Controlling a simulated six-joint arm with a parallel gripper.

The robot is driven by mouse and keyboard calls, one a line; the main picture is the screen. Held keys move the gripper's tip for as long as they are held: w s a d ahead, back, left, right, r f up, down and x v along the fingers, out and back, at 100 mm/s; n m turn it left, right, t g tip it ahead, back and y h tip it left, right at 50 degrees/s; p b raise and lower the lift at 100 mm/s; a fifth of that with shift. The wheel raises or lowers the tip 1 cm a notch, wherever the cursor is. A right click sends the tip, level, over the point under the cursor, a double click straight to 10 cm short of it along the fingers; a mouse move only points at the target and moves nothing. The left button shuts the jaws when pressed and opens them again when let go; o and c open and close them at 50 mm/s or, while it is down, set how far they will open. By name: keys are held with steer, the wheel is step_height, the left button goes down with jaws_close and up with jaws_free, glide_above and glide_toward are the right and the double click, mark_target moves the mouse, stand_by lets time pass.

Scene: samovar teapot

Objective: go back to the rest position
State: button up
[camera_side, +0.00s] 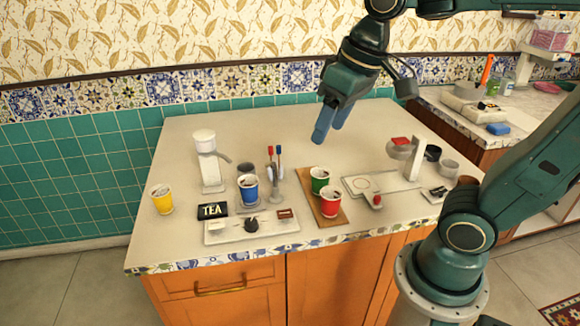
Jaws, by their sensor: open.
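My gripper (329,122) hangs from the arm above the back middle of the counter, its blue fingers pointing down. It looks empty and touches nothing that I can see. Below and in front of it, a green cup (319,179) and a red cup (331,201) stand on a brown board (309,189). A blue cup (248,188) stands beside a white dispenser (208,160), and a yellow cup (161,198) stands at the far left.
A holder with red and blue sticks (275,172), a TEA sign (213,210) and a white tray (268,234) stand at the front. A tray with a white device (408,155) stands right. The back of the counter (260,125) is clear.

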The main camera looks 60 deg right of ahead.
steer(key=s+d+f+t, duration=0.1)
steer(key=s+f+t, duration=0.1)
steer(key=s, duration=0.5)
steer(key=shift+f+h, duration=0.25)
steer(key=shift+h, duration=0.05)
